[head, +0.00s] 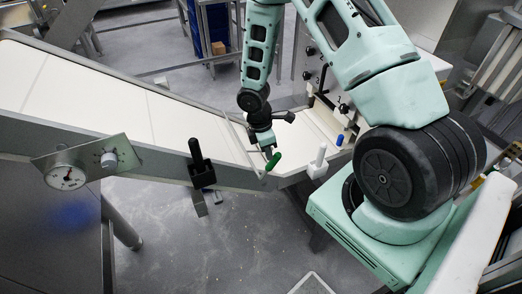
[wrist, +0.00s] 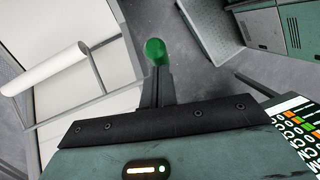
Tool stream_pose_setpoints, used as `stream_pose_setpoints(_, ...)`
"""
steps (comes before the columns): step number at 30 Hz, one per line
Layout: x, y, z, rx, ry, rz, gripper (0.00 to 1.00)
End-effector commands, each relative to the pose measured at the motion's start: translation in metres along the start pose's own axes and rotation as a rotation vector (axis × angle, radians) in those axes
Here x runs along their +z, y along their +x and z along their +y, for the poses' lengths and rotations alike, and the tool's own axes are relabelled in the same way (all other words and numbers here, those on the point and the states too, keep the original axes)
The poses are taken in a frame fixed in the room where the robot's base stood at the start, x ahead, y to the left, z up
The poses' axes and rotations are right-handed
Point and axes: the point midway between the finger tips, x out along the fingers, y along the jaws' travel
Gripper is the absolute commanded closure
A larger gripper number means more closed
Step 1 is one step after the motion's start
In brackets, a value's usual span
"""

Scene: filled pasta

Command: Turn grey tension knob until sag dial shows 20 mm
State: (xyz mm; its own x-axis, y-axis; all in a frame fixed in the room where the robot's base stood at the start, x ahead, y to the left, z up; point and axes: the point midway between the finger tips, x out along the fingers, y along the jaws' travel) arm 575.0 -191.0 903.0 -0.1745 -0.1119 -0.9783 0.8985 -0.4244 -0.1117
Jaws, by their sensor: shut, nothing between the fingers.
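The sag dial (head: 65,177) is a round white gauge on a metal plate at the left of the head view. Its reading is too small to tell. The grey tension knob (head: 109,160) sits on the same plate, just right of the dial. My gripper (head: 268,151) is well to the right of the knob, over the conveyor's near edge, pointing down. Its fingers are shut and empty; they also show in the wrist view (wrist: 157,75). A green handle (head: 273,161) shows right by the fingertips; I cannot tell whether they touch. Neither dial nor knob shows in the wrist view.
A white conveyor belt (head: 110,97) slopes from upper left toward the centre. A black handle (head: 197,156) stands on its near rail between the knob and my gripper, and a white one (head: 318,162) to the right. The grey floor (head: 235,240) in front is mostly clear.

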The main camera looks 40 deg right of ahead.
Motion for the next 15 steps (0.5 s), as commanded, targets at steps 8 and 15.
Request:
stream_pose_setpoints(8,0.018,0.011,0.003,-0.009,-0.008,0.051,1.00)
stream_pose_setpoints(15,0.028,0.018,0.006,-0.009,-0.007,0.050,1.00)
